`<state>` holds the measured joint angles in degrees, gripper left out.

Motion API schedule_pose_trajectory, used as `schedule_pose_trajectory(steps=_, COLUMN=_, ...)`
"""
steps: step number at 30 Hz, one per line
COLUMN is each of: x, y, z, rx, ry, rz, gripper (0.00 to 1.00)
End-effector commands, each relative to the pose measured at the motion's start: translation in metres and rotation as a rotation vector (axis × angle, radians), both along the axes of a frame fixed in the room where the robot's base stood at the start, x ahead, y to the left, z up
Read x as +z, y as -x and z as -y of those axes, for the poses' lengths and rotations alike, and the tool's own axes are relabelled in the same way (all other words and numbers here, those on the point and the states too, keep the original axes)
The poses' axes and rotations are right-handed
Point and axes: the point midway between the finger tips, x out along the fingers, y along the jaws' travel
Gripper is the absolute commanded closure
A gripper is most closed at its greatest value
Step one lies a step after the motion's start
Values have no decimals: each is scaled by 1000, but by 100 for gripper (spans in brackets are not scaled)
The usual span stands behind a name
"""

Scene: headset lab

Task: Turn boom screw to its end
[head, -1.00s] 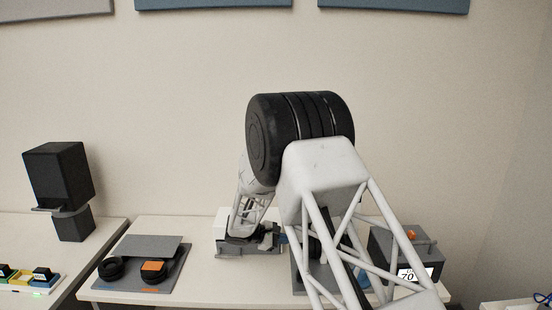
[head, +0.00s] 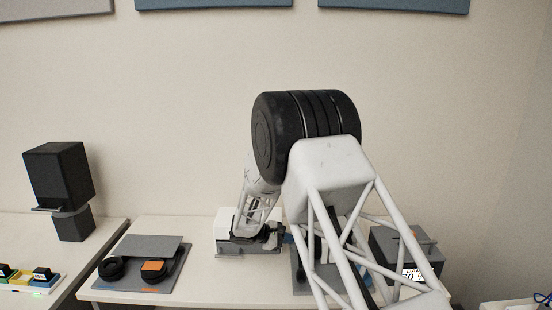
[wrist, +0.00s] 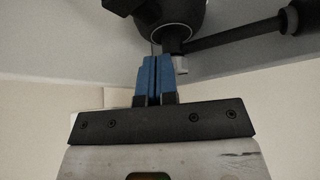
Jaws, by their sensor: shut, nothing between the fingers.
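In the wrist view my gripper (wrist: 153,80) has blue fingertips pressed together with nothing between them. Its tips are just below a dark rounded headset part (wrist: 175,15). A small pale knob (wrist: 181,65), which may be the boom screw, sits just right of the fingertips under this part. I cannot tell whether they touch. In the head view my arm hides most of the headset, and a bit of blue at my gripper (head: 288,238) shows.
A white-and-grey box (head: 232,232) stands behind my gripper. A grey board (head: 150,272) with black ring pads lies to the left. A dark box (head: 425,248) with a printed label is at the right, partly behind my arm. A black speaker-like block (head: 60,175) stands far left.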

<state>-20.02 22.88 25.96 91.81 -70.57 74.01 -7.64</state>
Motion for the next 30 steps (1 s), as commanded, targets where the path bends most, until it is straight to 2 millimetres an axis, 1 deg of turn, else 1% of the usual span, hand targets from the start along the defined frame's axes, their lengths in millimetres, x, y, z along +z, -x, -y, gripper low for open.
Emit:
schedule_pose_trajectory(steps=1, x=-2, y=1, z=6, rx=-7, ry=3, rz=-5, gripper=100)
schedule_pose_trajectory(steps=11, x=-3, y=4, z=7, rx=-8, ry=5, rz=-6, gripper=100)
schedule_pose_trajectory(steps=30, x=-11, y=18, z=8, rx=-10, ry=6, rz=-11, gripper=100)
